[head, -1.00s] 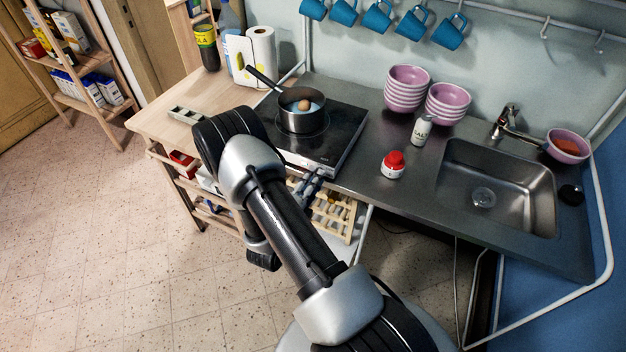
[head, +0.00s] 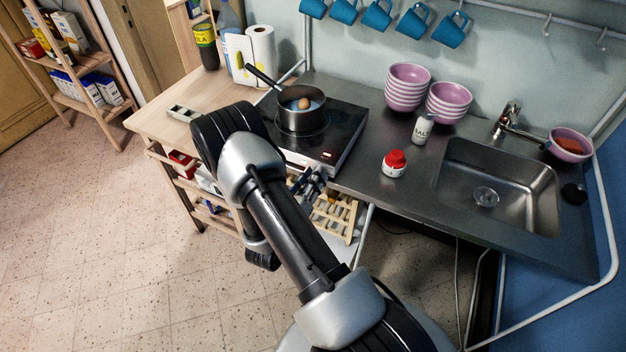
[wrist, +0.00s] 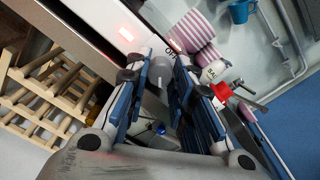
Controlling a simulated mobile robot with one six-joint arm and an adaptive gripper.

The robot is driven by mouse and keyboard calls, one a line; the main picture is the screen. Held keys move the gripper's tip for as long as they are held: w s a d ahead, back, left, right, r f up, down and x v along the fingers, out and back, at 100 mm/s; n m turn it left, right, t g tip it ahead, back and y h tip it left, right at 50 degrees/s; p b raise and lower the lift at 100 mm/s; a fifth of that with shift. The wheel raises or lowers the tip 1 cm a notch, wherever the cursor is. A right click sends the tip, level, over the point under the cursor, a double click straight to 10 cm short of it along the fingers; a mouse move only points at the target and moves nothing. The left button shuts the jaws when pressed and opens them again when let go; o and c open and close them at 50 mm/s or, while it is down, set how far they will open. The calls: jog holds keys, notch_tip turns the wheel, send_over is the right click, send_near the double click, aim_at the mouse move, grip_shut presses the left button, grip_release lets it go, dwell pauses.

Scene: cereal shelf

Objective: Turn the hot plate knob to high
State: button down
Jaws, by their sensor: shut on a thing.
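The black-topped hot plate (head: 345,128) sits on the counter, with a dark pot (head: 302,117) on it holding water and an egg. My gripper (head: 320,171) is at its front panel. In the wrist view my gripper (wrist: 158,68) has its two blue-padded fingers closed around the grey knob (wrist: 158,74), one finger on each side. The knob is mostly hidden by the fingers, and its pointer setting cannot be read. A red light (wrist: 126,34) glows on the front panel beside the gripper; it also shows in the head view (head: 329,155).
A red-capped jar (head: 394,164) and a salt shaker (head: 422,129) stand right of the hot plate. Pink bowls (head: 407,88) are stacked behind, and the sink (head: 500,190) lies further right. A wooden rack (head: 333,214) is below the counter edge, near my gripper.

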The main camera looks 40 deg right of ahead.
jog(key=m+b, duration=0.2)
jog(key=m, duration=0.6)
jog(key=shift+m+b, duration=0.3)
jog(key=shift+b, duration=0.05)
dwell(0.4)
jog(key=c, duration=1.4)
grip_release()
jog(key=shift+o, duration=0.2)
jog(key=v, duration=1.2)
